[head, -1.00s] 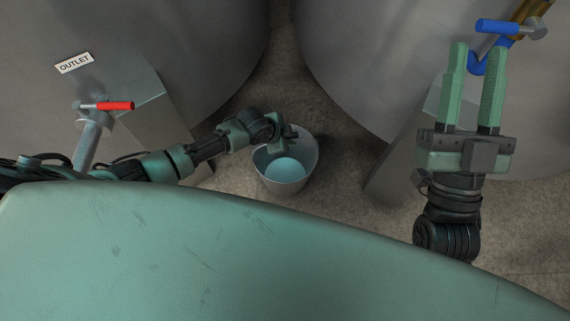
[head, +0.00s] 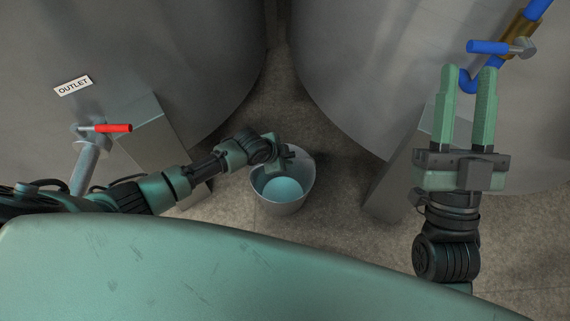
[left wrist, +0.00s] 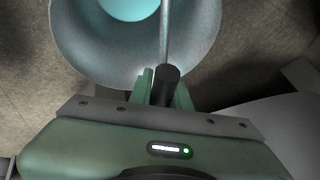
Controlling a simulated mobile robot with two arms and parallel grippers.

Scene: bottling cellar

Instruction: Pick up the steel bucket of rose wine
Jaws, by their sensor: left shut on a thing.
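The steel bucket (head: 290,203) is in the middle of the head view, between two big tanks, and looks upright. The liquid in it (head: 283,189) looks pale turquoise, not pink. My left gripper (head: 288,160) is over the bucket's far rim. In the left wrist view my left gripper (left wrist: 163,82) is shut on the black grip (left wrist: 166,84) of the bucket's handle, whose steel rod (left wrist: 164,35) runs across the bucket opening. I cannot tell if the bucket touches the floor. My right gripper (head: 466,72) is empty, its fingers apart, near a blue-handled valve.
A red-handled valve (head: 112,128) and an OUTLET sign (head: 74,86) are at the left tank. A blue valve handle (head: 487,47) is at the right tank. Grey blocks stand at both tanks (head: 150,125), (head: 400,180). Bare floor (head: 345,190) lies right of the bucket.

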